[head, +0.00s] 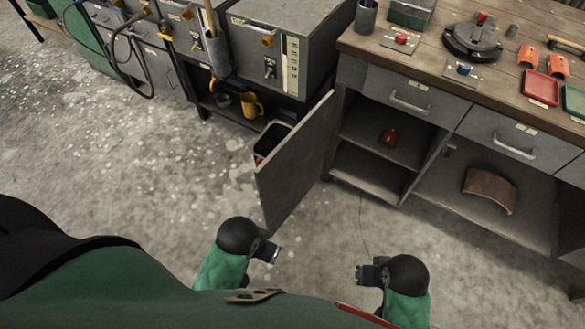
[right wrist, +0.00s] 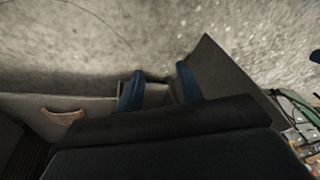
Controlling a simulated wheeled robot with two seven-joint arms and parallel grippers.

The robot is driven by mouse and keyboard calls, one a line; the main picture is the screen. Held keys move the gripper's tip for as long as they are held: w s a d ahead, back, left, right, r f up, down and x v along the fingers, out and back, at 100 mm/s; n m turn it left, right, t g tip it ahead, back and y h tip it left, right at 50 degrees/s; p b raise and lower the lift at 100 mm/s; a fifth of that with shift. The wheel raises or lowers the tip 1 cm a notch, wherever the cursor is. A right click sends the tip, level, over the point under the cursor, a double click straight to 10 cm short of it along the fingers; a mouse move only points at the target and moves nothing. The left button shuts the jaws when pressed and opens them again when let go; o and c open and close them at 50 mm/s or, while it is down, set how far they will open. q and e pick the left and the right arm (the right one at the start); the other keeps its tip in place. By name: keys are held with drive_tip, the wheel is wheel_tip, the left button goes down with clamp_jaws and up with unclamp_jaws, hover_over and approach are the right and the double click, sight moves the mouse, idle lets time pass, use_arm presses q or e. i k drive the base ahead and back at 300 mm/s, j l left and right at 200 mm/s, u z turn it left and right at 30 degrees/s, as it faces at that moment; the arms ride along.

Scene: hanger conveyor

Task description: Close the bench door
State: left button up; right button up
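The grey bench door (head: 298,163) stands swung open, jutting from the left side of the bench cabinet (head: 400,100) towards me. It also shows in the right wrist view (right wrist: 222,72), right of the fingers. My left gripper (head: 274,252) is just in front of the door's lower near end, over the floor in the picture; its fingers are too small to judge. My right gripper (head: 360,274) is lower and to the right of the door. In the right wrist view its two blue fingers (right wrist: 158,88) are spread apart with nothing held between them.
The open cabinet shows shelves with a small red object (head: 388,137). A curved brown piece (head: 489,190) lies in the right bay. A dark bin (head: 271,141) stands behind the door. A yellow mug (head: 251,105) sits under the left machine. The floor (head: 130,160) at left is clear.

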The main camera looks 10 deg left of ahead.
sight(285, 177)
drive_tip(key=k+z, duration=0.3)
drive_tip(key=k+l+z, duration=0.15)
drive_tip(key=z, duration=0.2)
drive_tip(key=j+z, duration=0.45)
drive_tip(key=j, duration=0.25)
drive_tip(key=k+j+z, duration=0.1)
drive_tip(key=j+z, duration=0.35)
drive_tip(key=j, duration=0.2)
drive_tip(key=k+j, duration=0.1)
drive_tip(key=j, duration=0.7)
drive_tip(key=k+j, duration=0.1)
drive_tip(key=j, duration=0.65)
drive_tip(key=k+j, duration=0.1)
drive_tip(key=j, duration=0.7)
drive_tip(key=k, duration=0.6)
